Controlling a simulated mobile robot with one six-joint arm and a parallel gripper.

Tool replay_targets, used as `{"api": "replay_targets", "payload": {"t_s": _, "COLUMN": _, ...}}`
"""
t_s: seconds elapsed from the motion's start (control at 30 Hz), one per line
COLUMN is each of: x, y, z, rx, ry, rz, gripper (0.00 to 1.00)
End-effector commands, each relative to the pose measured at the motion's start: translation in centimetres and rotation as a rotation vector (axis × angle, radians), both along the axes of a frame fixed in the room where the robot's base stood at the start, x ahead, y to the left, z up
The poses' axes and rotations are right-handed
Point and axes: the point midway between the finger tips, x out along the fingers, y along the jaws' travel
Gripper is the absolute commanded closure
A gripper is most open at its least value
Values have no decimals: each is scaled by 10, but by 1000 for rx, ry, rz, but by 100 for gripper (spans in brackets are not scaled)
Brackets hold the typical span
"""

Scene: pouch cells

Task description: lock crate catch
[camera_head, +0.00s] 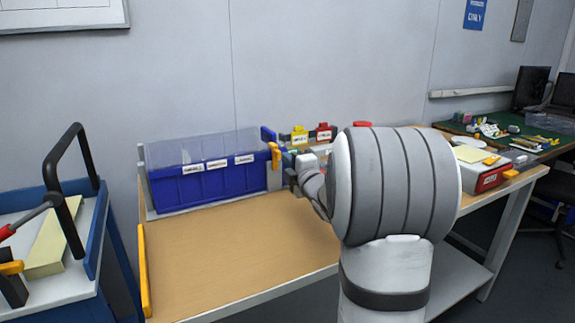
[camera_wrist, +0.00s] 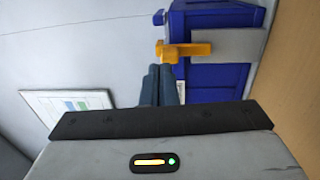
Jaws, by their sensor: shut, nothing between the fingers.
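A blue crate (camera_head: 208,187) with a clear lid (camera_head: 205,150) stands at the back of the wooden bench against the wall. The lid looks down on the crate. Its orange catch (camera_head: 275,156) is on the crate's right end. In the wrist view the catch (camera_wrist: 187,50) shows as an orange lever across the blue crate end (camera_wrist: 215,78). My gripper (camera_wrist: 160,68) is shut and empty, its fingertips right beside the catch's lower edge. I cannot tell whether they touch it. In the head view my gripper (camera_head: 292,170) is partly hidden by my arm.
Yellow and red bins (camera_head: 299,138) stand behind my gripper. The bench top (camera_head: 220,250) in front of the crate is clear. An orange strip (camera_head: 144,270) edges its left side. A blue cart (camera_head: 103,250) with a black handle stands at left. A red-fronted box (camera_head: 487,180) is at right.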

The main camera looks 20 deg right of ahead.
Motion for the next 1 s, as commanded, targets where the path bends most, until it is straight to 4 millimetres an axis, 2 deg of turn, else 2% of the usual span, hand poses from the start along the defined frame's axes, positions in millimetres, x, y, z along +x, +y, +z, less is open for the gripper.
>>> {"api": "replay_targets", "payload": {"t_s": 0.03, "x": -9, "y": 0, "z": -4, "rx": -2, "ry": -1, "rz": -1, "gripper": 100}}
{"api": "replay_targets", "payload": {"t_s": 0.1, "x": -27, "y": -2, "z": 1, "rx": 0, "ry": 3, "rz": -3, "gripper": 100}}
{"api": "replay_targets", "payload": {"t_s": 0.3, "x": -72, "y": -4, "z": 2, "rx": 0, "ry": 5, "rz": -2, "gripper": 100}}
{"api": "replay_targets", "payload": {"t_s": 0.5, "x": -100, "y": -5, "z": 2, "rx": 1, "ry": 6, "rz": -2, "gripper": 100}}
{"api": "replay_targets", "payload": {"t_s": 0.8, "x": -108, "y": -4, "z": 2, "rx": 7, "ry": 12, "rz": -2, "gripper": 100}}
{"api": "replay_targets", "payload": {"t_s": 1.0, "x": -106, "y": 5, "z": 27, "rx": 152, "ry": 124, "rz": -86, "gripper": 100}}
